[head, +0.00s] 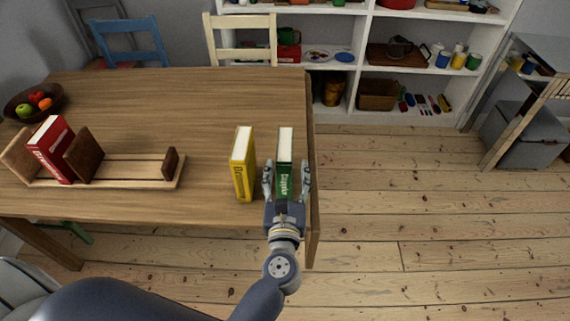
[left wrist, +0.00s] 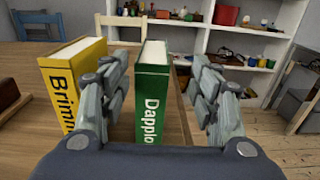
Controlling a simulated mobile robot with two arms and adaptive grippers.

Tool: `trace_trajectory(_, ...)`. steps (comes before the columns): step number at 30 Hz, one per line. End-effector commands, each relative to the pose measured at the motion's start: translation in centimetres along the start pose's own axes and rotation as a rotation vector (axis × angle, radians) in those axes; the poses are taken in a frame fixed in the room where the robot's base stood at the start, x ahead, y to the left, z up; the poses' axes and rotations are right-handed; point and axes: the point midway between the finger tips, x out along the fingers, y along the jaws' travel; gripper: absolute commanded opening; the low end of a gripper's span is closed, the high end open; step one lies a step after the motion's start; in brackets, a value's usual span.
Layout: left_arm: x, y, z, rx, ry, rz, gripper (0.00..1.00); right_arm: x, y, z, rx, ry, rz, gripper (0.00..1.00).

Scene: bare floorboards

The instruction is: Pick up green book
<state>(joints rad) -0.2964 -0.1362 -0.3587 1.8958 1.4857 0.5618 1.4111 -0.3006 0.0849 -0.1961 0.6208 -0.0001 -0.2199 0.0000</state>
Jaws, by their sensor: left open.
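The green book (head: 285,150) stands upright near the right end of the wooden table. In the left wrist view the green book (left wrist: 155,95) shows white lettering on its spine. My left gripper (head: 287,172) is open, with one finger on each side of the book's spine. In the left wrist view the left gripper (left wrist: 162,85) has its left finger close to the green book and a wider gap on the right. My right gripper is not in view.
A yellow book (head: 243,165) stands upright just left of the green one. A wooden book rack (head: 135,172) with a red book (head: 53,150) and a fruit bowl (head: 35,102) are on the left. Chairs and a white shelf (head: 435,72) stand behind the table (head: 200,95).

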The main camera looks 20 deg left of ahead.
Motion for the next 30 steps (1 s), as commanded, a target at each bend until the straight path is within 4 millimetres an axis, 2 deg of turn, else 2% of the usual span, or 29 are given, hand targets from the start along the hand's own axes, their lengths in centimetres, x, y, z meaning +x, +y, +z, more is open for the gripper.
trace_trajectory(3,2.1,0.1,0.4,0.003,-0.003,0.000,0.57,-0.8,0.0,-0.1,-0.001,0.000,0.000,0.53)
trace_trajectory(6,3.4,0.1,0.3,0.004,-0.003,0.000,0.57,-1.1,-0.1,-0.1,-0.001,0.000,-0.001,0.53)
trace_trajectory(11,4.5,0.2,0.3,0.005,-0.003,-0.001,0.57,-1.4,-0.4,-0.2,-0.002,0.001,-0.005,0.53)
trace_trajectory(17,7.3,0.9,0.9,0.008,-0.004,-0.001,0.57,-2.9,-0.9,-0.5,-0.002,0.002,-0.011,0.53)
trace_trajectory(21,8.9,0.8,0.6,0.007,-0.003,-0.002,0.57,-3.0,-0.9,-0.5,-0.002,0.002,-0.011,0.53)
trace_trajectory(30,9.3,0.8,0.4,0.006,-0.001,-0.002,0.57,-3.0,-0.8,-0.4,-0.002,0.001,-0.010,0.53)
